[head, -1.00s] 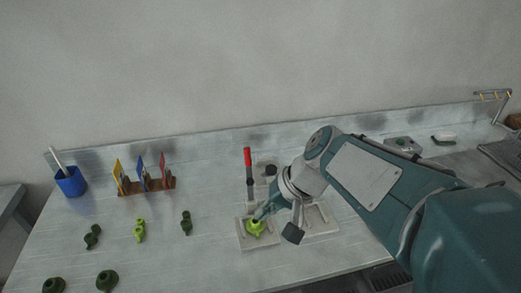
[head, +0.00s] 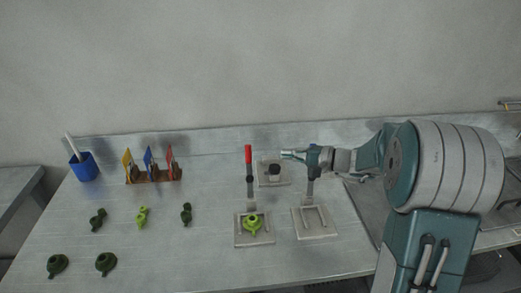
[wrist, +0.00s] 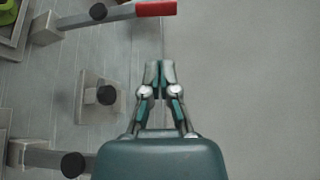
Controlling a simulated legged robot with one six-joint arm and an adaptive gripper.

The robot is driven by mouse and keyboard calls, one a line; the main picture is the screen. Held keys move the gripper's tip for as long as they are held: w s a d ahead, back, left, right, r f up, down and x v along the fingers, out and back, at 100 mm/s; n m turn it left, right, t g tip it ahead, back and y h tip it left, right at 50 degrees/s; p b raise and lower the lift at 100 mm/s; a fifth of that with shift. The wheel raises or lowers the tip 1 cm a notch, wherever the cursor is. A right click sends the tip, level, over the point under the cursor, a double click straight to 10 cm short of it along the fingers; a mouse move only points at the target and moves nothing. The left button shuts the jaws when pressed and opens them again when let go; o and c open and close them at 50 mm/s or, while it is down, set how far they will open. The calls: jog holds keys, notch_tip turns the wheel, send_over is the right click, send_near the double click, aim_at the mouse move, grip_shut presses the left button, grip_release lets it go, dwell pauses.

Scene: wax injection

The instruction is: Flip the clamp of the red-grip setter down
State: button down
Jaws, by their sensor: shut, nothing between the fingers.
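The red-grip setter (head: 240,239) stands on the table, with a light green part (head: 253,225) on its base. Its clamp arm stands upright with the red grip (head: 248,155) at the top. The red grip (wrist: 155,9) also shows at the top edge of the wrist view. My gripper (head: 284,154) is shut and empty, to the right of the red grip and apart from it. In the wrist view its closed fingertips (wrist: 160,68) lie below the red grip, with a gap between.
A second setter (head: 315,232) with a blue grip stands to the right, partly behind my arm. A small plate with a black knob (head: 274,170) lies behind. Dark green parts (head: 106,262), a tool rack (head: 154,176) and a blue cup (head: 84,168) are at left.

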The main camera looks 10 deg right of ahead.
jog(key=shift+w+a, duration=0.1)
send_over(249, 173)
jog(key=w+d, duration=0.2)
jog(key=w, duration=0.2)
jog(key=shift+s+f, duration=0.2)
jog(key=shift+f, duration=0.55)
jog(key=shift+s, duration=0.1)
jog(key=shift+s+r+n+t, duration=0.15)
jog(key=shift+s+n+t, duration=0.15)
jog(key=shift+s, duration=0.1)
